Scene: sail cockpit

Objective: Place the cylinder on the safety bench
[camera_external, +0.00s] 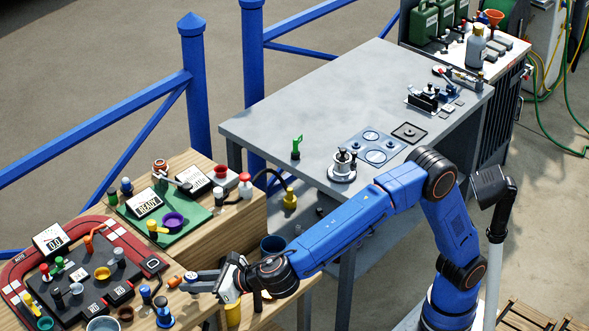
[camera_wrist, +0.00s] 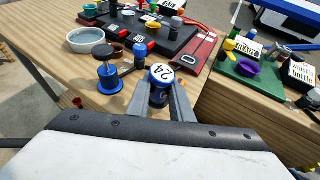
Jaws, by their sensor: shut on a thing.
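My gripper (camera_wrist: 160,98) is shut on a dark blue cylinder (camera_wrist: 159,87) with a blue-rimmed white top marked 24. In the wrist view the cylinder stands upright between the two fingers, close to the wooden bench's edge. Whether its base touches the wood is hidden. In the external view my gripper (camera_external: 198,283) is low at the wooden bench, and the cylinder is hard to make out there. A grey bench (camera_external: 290,103) stands behind my arm, with a blue panel (camera_external: 361,142) of round marks. No label shows which bench is the safety bench.
On the wooden bench, a dark tray in a red track (camera_external: 37,254) holds several small parts. Beside it is a green mat (camera_external: 192,219) with a purple bowl (camera_external: 173,221). The grey bench's left half is mostly clear.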

